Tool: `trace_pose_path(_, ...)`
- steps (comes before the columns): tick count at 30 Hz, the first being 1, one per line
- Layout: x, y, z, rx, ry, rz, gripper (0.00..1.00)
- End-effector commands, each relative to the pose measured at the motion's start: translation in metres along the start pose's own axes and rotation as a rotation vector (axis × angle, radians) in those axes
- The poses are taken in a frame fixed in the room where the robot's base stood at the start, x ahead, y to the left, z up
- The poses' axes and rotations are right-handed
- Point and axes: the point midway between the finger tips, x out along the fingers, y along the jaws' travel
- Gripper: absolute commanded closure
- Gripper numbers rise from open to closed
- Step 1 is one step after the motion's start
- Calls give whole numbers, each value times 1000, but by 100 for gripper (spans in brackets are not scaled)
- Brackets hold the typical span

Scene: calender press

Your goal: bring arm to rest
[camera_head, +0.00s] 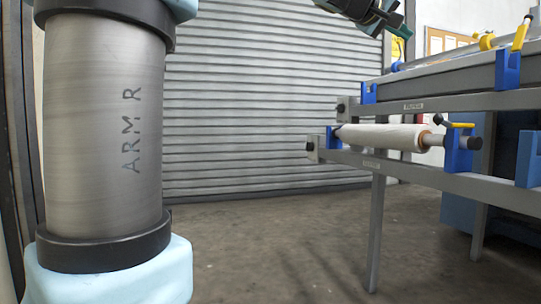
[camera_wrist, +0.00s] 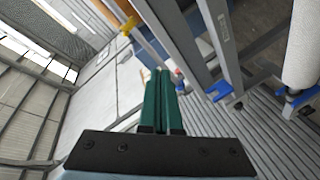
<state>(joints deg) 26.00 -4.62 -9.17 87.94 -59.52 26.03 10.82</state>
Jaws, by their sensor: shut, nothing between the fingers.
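My gripper (camera_head: 401,29) is high at the top of the head view, in front of the upper right part of the shutter and left of the rack's upper level. Its green fingers point down to the right. In the wrist view the two green fingers (camera_wrist: 160,75) lie side by side, shut, with nothing between them. My own arm link, marked "ARM R" (camera_head: 130,130), fills the left of the head view. The arm parts between this link and the gripper are out of the picture.
A grey rack (camera_head: 470,186) with blue brackets stands at the right. A white roll (camera_head: 385,137) lies on its lower level; the roll also shows in the wrist view (camera_wrist: 302,45). A slatted shutter (camera_head: 250,100) closes the back. The floor (camera_head: 270,250) between is clear.

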Motion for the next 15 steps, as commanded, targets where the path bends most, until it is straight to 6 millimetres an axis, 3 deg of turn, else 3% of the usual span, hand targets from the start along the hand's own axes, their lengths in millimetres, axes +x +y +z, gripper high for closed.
trace_pose_path(8,2,-55,5,16,-35,-126,100)
trace_pose_path(15,-8,-136,20,35,-101,-307,100)
